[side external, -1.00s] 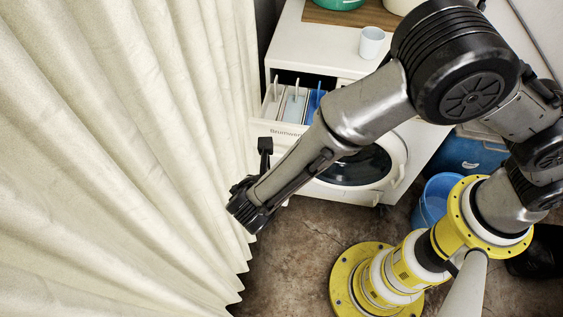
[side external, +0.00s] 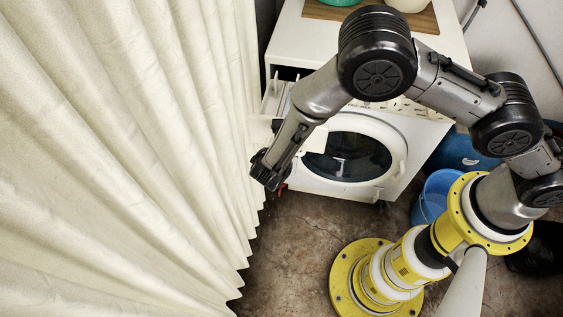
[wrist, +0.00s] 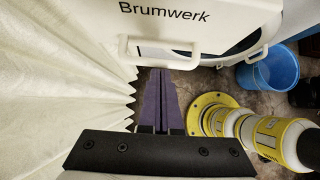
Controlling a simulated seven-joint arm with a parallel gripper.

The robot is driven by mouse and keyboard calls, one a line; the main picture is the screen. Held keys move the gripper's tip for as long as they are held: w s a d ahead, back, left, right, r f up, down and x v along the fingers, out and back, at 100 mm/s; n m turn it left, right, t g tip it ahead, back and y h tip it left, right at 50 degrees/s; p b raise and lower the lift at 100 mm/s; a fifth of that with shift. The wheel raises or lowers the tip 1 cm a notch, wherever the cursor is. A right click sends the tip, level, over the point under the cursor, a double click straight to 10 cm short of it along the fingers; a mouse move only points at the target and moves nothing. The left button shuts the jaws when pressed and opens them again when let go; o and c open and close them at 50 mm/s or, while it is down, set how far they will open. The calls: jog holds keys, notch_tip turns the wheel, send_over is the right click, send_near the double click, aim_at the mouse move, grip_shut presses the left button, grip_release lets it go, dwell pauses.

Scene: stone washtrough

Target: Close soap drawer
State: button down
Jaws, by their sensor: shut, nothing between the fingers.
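The soap drawer (side external: 271,104) stands open at the upper left of the white washing machine (side external: 345,115) in the side view, partly hidden by my arm. In the wrist view its white front (wrist: 175,27) carries the word "Brumwerk" and a white loop handle (wrist: 160,65). My gripper (side external: 264,180) is low in front of the drawer, near the curtain. In the wrist view its fingers (wrist: 160,74) are shut and empty, with tips by the handle. I cannot tell whether they touch it.
A pale pleated curtain (side external: 130,150) hangs close on the left. The machine's round door (side external: 347,157) is closed, with a handle on its right. A blue bucket (side external: 432,195) stands right of the machine. A wooden board lies on top.

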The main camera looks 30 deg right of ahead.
jog(key=shift+w+d, duration=0.1)
jog(key=shift+d, duration=0.05)
jog(key=w+d, duration=1.4)
dwell(0.5)
